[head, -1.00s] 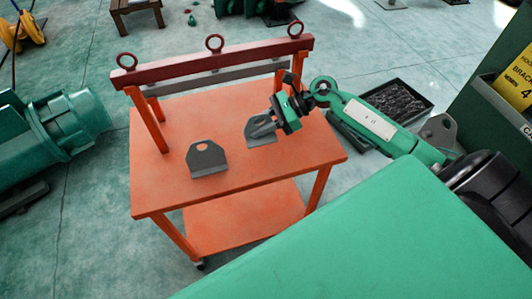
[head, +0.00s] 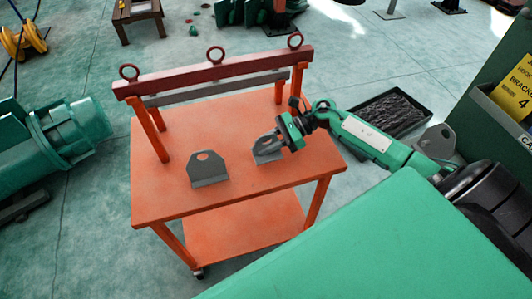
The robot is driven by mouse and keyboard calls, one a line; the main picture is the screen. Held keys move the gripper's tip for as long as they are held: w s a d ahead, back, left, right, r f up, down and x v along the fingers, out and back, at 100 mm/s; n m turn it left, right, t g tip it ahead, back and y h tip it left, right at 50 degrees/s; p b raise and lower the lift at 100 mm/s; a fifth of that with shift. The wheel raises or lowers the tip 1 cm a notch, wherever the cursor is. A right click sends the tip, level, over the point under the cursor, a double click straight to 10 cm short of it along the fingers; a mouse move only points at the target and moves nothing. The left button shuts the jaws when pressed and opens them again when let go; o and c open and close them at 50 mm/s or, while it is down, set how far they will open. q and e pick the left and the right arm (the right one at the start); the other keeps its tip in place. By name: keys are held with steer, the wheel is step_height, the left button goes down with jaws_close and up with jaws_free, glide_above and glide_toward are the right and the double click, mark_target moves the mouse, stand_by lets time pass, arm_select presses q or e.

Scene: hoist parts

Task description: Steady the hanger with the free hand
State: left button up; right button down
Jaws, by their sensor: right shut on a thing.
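Two grey hangers, each a plate with a hole on a foot, stand on the orange cart (head: 165,207). The left hanger (head: 209,172) is upright and clear of any gripper. The right hanger (head: 265,155) is at my right gripper (head: 278,142), which reaches in from the right and is shut on its right side. The gripper hides part of that plate. The hanger's foot appears to rest on the cart top. My left gripper is not in view.
A dark red beam (head: 190,77) with rings spans the cart's far side, above a grey bar (head: 215,88). A large green machine (head: 45,140) lies at left. A black tray (head: 395,112) and another grey bracket (head: 437,142) are at right. The cart's front left is bare.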

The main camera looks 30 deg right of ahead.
step_height(320, 180, down, 4)
steer(key=shift+f, duration=0.45)
steer(key=c, duration=1.1)
jaws_free()
